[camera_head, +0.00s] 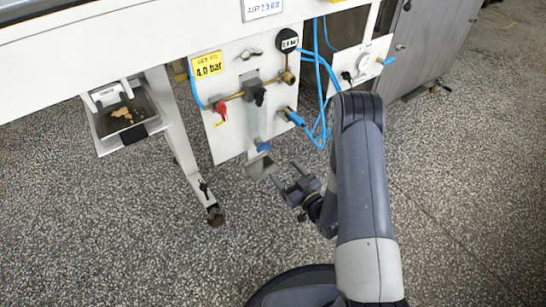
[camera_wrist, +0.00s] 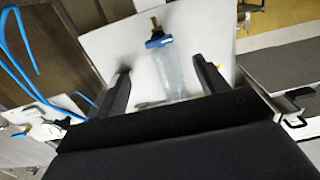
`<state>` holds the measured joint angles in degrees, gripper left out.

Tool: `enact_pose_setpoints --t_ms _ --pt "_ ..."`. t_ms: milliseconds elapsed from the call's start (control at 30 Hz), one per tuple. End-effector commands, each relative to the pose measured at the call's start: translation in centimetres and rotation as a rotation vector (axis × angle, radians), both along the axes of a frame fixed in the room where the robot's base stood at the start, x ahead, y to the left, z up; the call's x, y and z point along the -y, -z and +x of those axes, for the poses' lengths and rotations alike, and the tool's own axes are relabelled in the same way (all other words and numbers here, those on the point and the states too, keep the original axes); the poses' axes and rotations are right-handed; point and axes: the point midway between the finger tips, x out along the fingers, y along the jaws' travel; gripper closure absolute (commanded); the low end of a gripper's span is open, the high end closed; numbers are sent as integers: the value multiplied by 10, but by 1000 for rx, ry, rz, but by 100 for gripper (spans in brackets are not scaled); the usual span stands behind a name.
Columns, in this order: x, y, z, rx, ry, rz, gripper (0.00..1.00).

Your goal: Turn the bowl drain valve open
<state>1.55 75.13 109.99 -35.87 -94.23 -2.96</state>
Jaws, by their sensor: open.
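The clear bowl (camera_head: 255,125) hangs below the regulator on the white panel. A blue drain valve (camera_head: 264,147) is at its lower end. In the wrist view the clear bowl (camera_wrist: 172,75) appears between my fingers, with the blue valve (camera_wrist: 158,42) and a brass tip (camera_wrist: 154,22) beyond the fingertips. My gripper (camera_head: 286,172) is open and empty, below and to the right of the valve, apart from it in the head view. In the wrist view the fingers (camera_wrist: 161,66) stand either side of the bowl's line. I cannot tell whether the valve is open.
A red valve handle (camera_head: 221,109), a black knob (camera_head: 259,94) and a gauge (camera_head: 287,40) are on the panel (camera_head: 228,144). Blue hoses (camera_head: 322,110) loop close to my arm. A machine leg (camera_head: 181,140) stands left. The speckled floor below is clear.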

Motion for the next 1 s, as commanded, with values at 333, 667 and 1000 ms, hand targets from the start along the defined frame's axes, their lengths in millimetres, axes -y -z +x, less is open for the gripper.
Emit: enact_pose_setpoints --t_ms 333,667,1000 --pt "-34 1 49 5 -2 0 31" --pt "-56 0 83 1 1 -1 31" --pt "-58 -1 86 -1 3 -1 31"
